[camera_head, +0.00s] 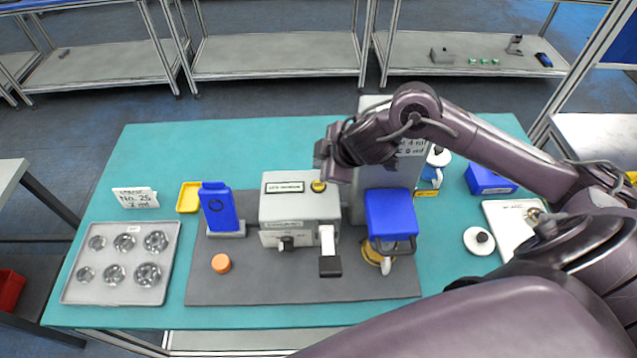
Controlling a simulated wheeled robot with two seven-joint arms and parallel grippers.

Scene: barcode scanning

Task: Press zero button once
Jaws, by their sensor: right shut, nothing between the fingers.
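A grey box-shaped machine (300,208) stands on the dark mat in the middle of the table. A round yellow button (318,186) sits at the right end of its top, beside a label plate (284,188); I cannot read any zero marking. My right gripper (324,171) is shut and empty. It is right over the button in the picture, pointing down, with its tips at or just above the button's far side. I cannot tell whether it touches. My left gripper is not in view.
A blue-topped device (390,215) stands close to the right of the machine. A blue scanner-like stand (220,208) and an orange knob (221,263) are to the left. A tray of metal parts (102,290) lies at far left. A tall grey panel stands behind my right arm.

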